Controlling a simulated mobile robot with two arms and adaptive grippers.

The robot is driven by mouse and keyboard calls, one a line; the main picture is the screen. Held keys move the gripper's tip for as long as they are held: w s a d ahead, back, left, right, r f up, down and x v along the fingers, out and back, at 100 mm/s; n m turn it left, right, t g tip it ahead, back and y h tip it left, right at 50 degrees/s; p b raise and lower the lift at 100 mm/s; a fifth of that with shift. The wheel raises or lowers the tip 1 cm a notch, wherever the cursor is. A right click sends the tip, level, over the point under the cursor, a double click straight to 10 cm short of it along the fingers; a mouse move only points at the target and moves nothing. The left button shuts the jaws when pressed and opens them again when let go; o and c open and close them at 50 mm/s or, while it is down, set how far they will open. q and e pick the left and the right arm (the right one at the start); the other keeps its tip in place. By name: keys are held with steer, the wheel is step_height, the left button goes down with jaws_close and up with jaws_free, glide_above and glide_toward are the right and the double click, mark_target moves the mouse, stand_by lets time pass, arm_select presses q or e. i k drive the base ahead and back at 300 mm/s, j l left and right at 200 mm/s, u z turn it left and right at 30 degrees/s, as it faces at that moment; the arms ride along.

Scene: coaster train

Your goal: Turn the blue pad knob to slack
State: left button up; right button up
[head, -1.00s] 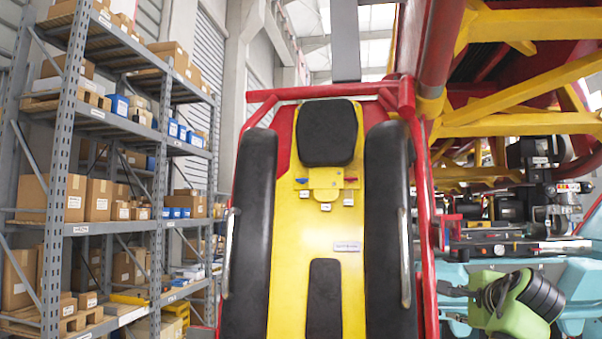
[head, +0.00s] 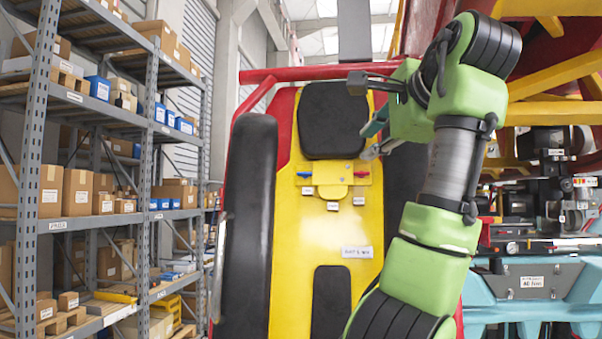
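The blue knob (head: 305,174) is a small blue piece at the left end of a yellow control block on the yellow seat back. A red knob (head: 361,174) sits at the block's right end. Small white labels (head: 332,206) are below them; their text is too small to read. My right gripper is out of view.
Black side bolsters flank the seat; the left one (head: 250,215) is clear and my arm covers much of the right. A red bar (head: 310,73) crosses above. Shelves with boxes (head: 76,192) stand left. Yellow beams (head: 560,112) and a teal machine (head: 575,285) are right.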

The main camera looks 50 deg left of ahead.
mark_target(306, 175)
steer(key=i+j, duration=0.1)
steer(key=j, duration=0.25)
steer(key=i+j, duration=0.15)
steer(key=j, duration=0.2)
steer(key=i+j, duration=0.1)
steer(key=j, duration=0.25)
steer(key=i+j, duration=0.15)
steer(key=j, duration=0.2)
